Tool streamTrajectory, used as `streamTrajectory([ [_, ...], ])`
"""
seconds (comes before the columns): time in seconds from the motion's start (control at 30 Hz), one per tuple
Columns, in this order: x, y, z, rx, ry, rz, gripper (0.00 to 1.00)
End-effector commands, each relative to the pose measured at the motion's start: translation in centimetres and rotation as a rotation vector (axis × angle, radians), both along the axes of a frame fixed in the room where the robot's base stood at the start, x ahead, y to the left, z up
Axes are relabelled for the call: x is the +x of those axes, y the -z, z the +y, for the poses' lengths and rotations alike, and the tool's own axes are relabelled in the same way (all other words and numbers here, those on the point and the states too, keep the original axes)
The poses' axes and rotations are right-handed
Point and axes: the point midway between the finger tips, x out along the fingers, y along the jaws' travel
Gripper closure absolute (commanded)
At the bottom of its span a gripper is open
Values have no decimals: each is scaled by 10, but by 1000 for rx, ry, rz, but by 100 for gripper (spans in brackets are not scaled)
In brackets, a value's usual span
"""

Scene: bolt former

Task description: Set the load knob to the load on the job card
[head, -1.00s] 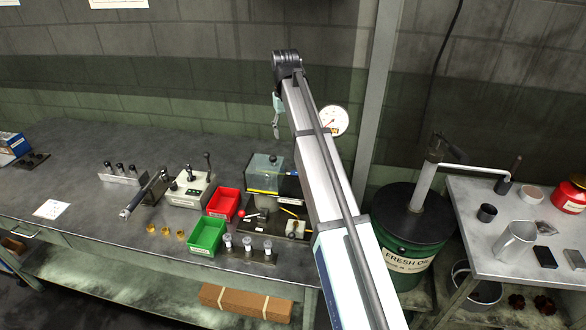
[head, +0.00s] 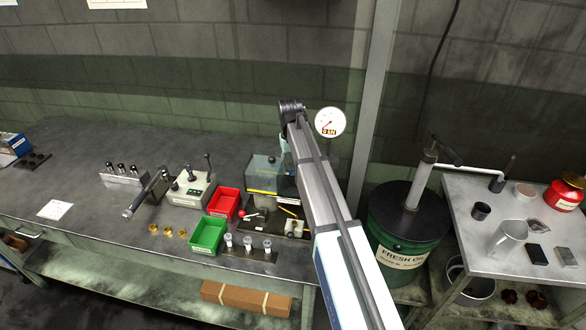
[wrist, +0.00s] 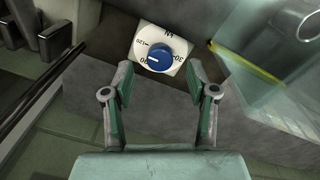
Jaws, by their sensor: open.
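The load knob (wrist: 159,58) is blue and round, on a white dial plate (wrist: 145,33) marked kN. The plate appears upside down in the wrist view, and its numbers are too small to read surely. A white pointer line on the knob points left in that view. My gripper (wrist: 161,70) is open, with one fingertip on each side of the knob's near edge; I cannot tell whether they touch it. In the head view my arm hides the knob and most of the gripper. A white paper (head: 54,209), perhaps the job card, lies on the bench's left; its text is unreadable.
A round gauge (head: 329,122) shows 0 kN. A clear guard (head: 262,172) stands beside my arm. Red (head: 224,203) and green (head: 207,235) bins, a lever box (head: 191,187) and brass pieces (head: 167,231) occupy the bench. The bench's left middle is mostly clear.

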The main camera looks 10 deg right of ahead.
Motion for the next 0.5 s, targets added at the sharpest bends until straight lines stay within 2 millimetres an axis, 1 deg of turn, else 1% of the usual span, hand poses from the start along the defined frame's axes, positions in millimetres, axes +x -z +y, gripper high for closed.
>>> streamTrajectory([
  [0.1,0,15,-1,0,0,1,42],
  [0.2,0,23,-1,0,0,0,42],
  [0.33,0,30,-1,0,0,0,42],
  [0.5,0,32,-1,0,0,-1,42],
])
